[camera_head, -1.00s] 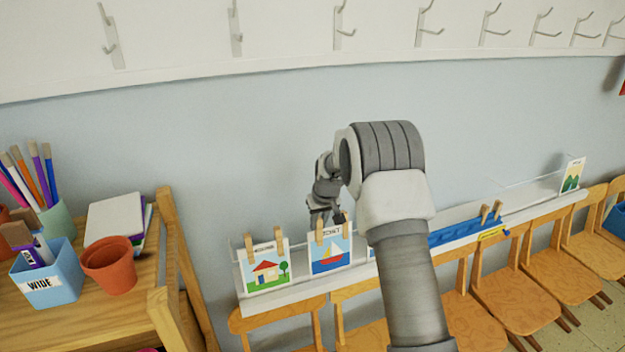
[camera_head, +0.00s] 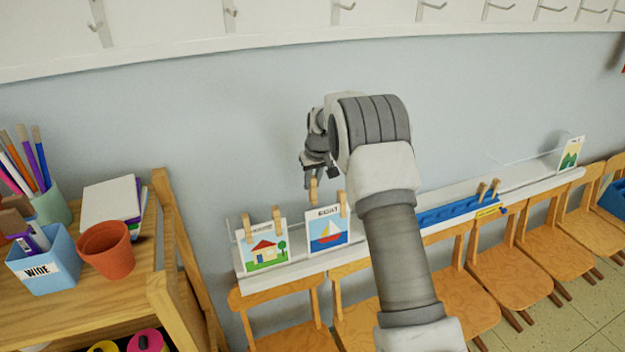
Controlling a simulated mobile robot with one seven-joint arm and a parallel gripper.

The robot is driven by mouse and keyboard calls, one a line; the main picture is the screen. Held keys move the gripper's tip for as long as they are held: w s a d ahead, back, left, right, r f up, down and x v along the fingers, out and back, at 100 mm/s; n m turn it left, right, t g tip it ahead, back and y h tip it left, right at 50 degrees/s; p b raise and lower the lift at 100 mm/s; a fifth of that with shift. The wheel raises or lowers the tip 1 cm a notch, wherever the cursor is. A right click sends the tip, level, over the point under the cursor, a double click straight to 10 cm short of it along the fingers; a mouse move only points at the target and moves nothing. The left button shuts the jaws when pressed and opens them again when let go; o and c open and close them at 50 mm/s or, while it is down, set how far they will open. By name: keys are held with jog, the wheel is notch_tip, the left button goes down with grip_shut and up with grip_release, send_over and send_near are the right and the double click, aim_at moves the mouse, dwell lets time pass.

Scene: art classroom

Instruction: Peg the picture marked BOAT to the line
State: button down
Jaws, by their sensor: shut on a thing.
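The picture marked BOAT (camera_head: 326,232), a white card with a red and blue sailboat, stands upright at the ledge along the wall. A wooden peg (camera_head: 343,204) is on its top right corner. My gripper (camera_head: 315,176) is above the card's top left corner, shut on another wooden peg (camera_head: 314,192). That peg's lower end is close to the card's top edge; I cannot tell whether they touch. The line (camera_head: 520,157) is thin and faint, and the arm hides part of it.
A house picture (camera_head: 264,247) with two pegs is left of BOAT. A tree picture (camera_head: 570,154) is far right. A blue rail (camera_head: 455,211) holds two spare pegs (camera_head: 488,191). Chairs (camera_head: 540,249) stand below the ledge. A wooden shelf (camera_head: 165,270) with a pot (camera_head: 106,250) is left.

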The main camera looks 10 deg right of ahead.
aim_at(314, 197)
jog(key=shift+x, duration=0.9)
jog(key=shift+s+d+f+b, duration=0.1)
jog(key=shift+s+f+b, duration=0.05)
jog(key=shift+f+b, duration=0.7)
jog(key=shift+s+a+f+b, duration=0.15)
jog(key=shift+f+b, duration=0.55)
jog(key=shift+f, duration=0.35)
jog(key=shift+s+d+f+b, duration=0.15)
jog(key=shift+s+f+b, duration=0.05)
jog(key=shift+f+b, duration=0.65)
jog(key=shift+f, duration=0.1)
jog(key=c, duration=0.7)
grip_release()
jog(key=shift+o, duration=0.2)
jog(key=shift+o, duration=1.1)
jog(key=shift+p+v, duration=1.25)
jog(key=shift+v, duration=2.25)
